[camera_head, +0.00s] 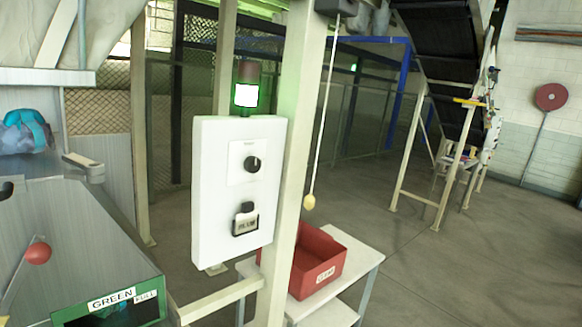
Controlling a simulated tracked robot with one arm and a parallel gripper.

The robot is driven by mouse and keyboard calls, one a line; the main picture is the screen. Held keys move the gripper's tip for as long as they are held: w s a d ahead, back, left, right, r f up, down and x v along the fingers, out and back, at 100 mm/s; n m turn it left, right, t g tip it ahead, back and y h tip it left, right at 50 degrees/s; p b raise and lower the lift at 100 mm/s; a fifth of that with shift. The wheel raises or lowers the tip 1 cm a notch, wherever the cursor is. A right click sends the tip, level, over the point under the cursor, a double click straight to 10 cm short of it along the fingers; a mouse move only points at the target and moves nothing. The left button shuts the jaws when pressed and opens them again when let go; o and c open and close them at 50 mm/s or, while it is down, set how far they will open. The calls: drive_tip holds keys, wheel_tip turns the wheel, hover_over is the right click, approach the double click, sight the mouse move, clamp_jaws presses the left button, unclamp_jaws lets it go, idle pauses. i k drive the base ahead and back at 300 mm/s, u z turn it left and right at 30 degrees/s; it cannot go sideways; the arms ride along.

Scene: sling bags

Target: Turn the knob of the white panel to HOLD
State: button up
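The white panel (210,200) is fixed to a pale upright post, left of centre. Its round black knob (253,164) sits on a lighter plate in the upper half; the small marking above it is too small to read, and I cannot tell which position the knob points to. Below the knob is a black fitting (245,222) with a small label that I cannot read for sure. My gripper does not show in this view, and nothing is seen touching the knob.
A red bin (318,262) stands on a white table (360,262) right of the post. A cord with a yellow end (309,202) hangs nearby. A metal chute with a green "GREEN FULL" box (110,302) and a red ball lever (38,253) fills the lower left. Floor at right is clear.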

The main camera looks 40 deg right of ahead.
sight(252, 165)
drive_tip(key=z, duration=2.95)
drive_tip(key=k, duration=1.3)
drive_tip(key=u, duration=1.85)
drive_tip(key=i, duration=1)
drive_tip(key=z, duration=0.05)
